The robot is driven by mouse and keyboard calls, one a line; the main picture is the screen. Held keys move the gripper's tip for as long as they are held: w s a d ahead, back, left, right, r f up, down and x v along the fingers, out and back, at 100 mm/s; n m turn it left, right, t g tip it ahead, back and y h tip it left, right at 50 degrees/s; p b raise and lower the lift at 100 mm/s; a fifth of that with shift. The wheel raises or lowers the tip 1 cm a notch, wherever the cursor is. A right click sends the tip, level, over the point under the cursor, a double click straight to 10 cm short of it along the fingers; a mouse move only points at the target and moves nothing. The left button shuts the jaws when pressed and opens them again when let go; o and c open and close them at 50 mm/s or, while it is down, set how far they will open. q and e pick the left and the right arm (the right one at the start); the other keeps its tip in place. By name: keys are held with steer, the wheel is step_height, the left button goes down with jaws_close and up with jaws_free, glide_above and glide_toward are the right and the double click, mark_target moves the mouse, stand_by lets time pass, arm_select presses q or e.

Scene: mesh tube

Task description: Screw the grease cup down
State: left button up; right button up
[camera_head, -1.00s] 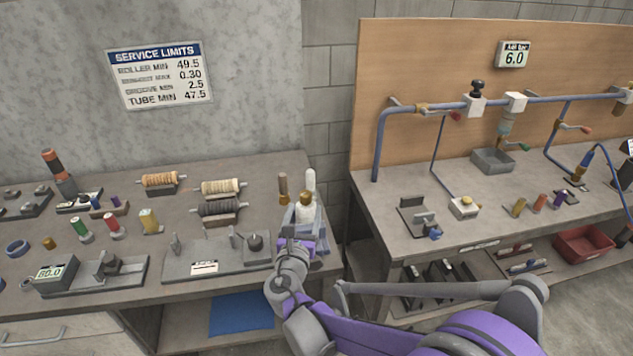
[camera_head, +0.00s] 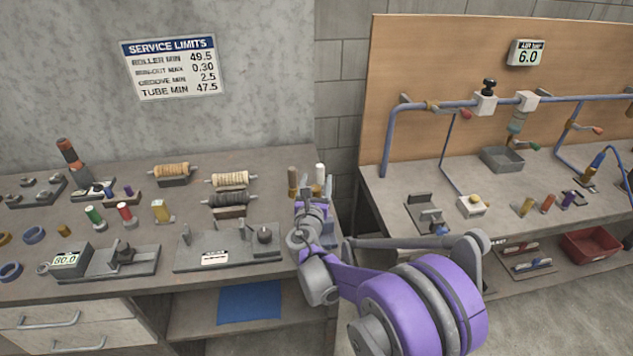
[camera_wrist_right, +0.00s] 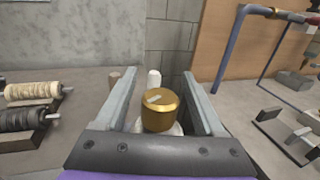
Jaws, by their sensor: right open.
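The grease cup is a brass, round-topped cap (camera_wrist_right: 161,110) with a pale mark on top, seen in the right wrist view. It sits on a whitish body (camera_wrist_right: 158,128), mostly hidden below it. My right gripper (camera_wrist_right: 164,100) is open, with one finger on each side of the cap and visible gaps between. My left gripper is not in view.
A white-topped post (camera_head: 320,172) and a brown post (camera_head: 293,181) stand close to the right gripper. A grey fixture (camera_head: 228,248) and wound rollers (camera_head: 230,181) lie to its left. A gap separates this bench from the pipe bench (camera_head: 400,195).

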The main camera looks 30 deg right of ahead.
jaws_close()
stand_by(0.3)
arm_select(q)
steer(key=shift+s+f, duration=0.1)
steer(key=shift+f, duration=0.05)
arm_select(e)
steer(key=shift+h, duration=0.3)
